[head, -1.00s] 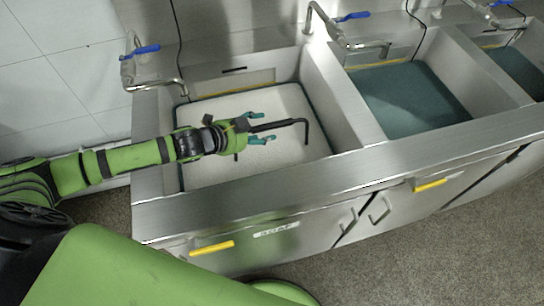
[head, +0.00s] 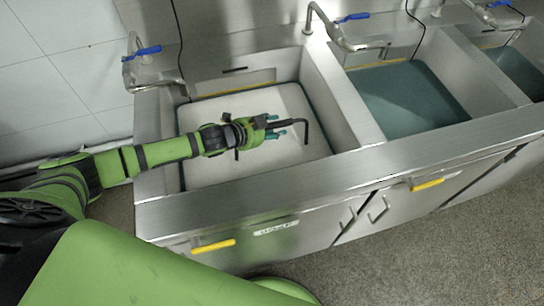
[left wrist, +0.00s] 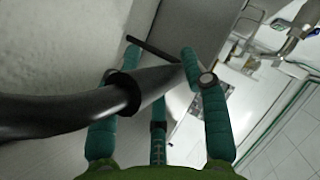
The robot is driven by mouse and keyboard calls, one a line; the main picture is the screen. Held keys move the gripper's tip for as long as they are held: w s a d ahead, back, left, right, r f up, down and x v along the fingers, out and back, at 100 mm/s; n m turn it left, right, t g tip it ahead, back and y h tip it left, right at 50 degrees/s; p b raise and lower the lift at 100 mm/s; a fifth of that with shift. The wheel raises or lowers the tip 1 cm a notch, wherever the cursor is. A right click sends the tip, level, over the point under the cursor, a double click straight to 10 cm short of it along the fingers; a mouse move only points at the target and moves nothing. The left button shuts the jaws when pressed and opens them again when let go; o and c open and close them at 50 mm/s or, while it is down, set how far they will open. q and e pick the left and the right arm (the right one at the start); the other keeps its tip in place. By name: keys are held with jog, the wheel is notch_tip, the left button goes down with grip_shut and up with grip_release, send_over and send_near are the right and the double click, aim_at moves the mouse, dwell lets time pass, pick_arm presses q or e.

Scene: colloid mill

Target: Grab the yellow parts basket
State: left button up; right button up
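No yellow parts basket shows in the head view or the left wrist view. My left gripper (head: 282,130) is over the first basin, at the near end of a black bent bar (head: 307,134). In the left wrist view the thick black bar (left wrist: 60,115) crosses between and in front of the gripper's teal fingers (left wrist: 160,95). The fingers stand apart and look open; whether they touch the bar is hard to tell. My right gripper is in neither view.
The first basin (head: 325,90) has a whitish floor. A second basin (head: 412,95) with a dark green floor lies to its right. Steel taps with blue levers (head: 148,51) stand behind. Yellow handles (head: 213,246) mark the cabinet front. The counter edge (head: 250,190) runs in front.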

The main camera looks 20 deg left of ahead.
pick_arm(q)
grip_shut()
jog(key=shift+w+r, duration=0.1)
jog(key=shift+r, duration=0.1)
